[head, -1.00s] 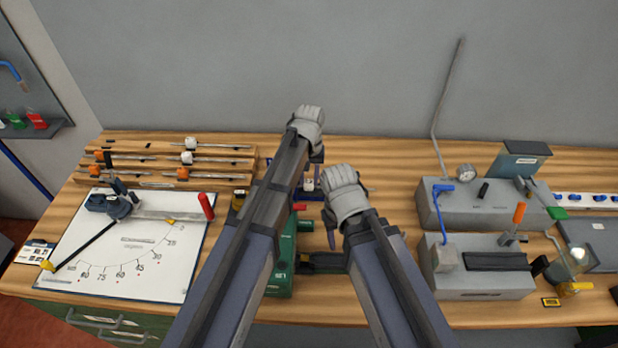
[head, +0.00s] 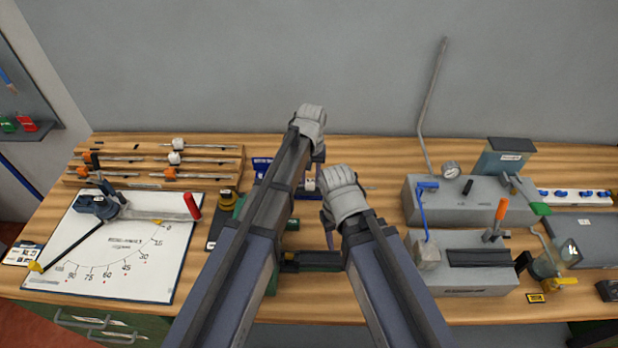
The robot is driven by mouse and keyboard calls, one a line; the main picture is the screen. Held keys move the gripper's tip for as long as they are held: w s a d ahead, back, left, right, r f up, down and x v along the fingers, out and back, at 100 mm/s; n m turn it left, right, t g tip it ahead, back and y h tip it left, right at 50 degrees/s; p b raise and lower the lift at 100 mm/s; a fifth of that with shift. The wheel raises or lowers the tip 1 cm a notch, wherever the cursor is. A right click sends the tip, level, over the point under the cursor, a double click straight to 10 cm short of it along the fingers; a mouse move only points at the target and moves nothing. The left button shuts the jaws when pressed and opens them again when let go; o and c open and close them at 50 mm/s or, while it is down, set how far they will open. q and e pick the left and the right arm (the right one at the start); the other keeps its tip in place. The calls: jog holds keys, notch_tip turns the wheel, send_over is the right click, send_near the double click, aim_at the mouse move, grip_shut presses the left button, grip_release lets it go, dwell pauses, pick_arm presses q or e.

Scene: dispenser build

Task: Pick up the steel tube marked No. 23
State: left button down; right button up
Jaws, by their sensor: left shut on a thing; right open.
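Several thin steel tubes lie across the wooden rack (head: 226,184) at the back left, some with white or orange pieces on them. One tube (head: 200,160) carries a white piece. I cannot read any number, so I cannot tell which is No. 23. My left gripper (head: 319,158) is the higher one, right of the rack and near the back of the bench. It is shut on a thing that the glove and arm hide. My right gripper (head: 329,236) is open, lower and nearer the front. Its fingertips are mostly hidden, and I see nothing held in it.
A white angle board (head: 80,250) with a red-handled lever bender (head: 192,207) lies at the left. Grey machines (head: 465,205) with levers and a bent upright pipe (head: 430,100) fill the right side. My arms hide much of the bench's middle.

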aim_at(310, 180)
pick_arm(q)
jog(key=shift+c, duration=2.3)
grip_release()
jog(key=shift+r, duration=0.15)
pick_arm(e)
jog(key=shift+r, duration=0.15)
pick_arm(q)
notch_tip(310, 180, up, 8)
jog(key=p, duration=0.7)
jog(key=shift+f+p, duration=0.25)
jog(key=shift+p, duration=0.15)
pick_arm(e)
notch_tip(310, 180, up, 8)
jog(key=shift+f, duration=0.25)
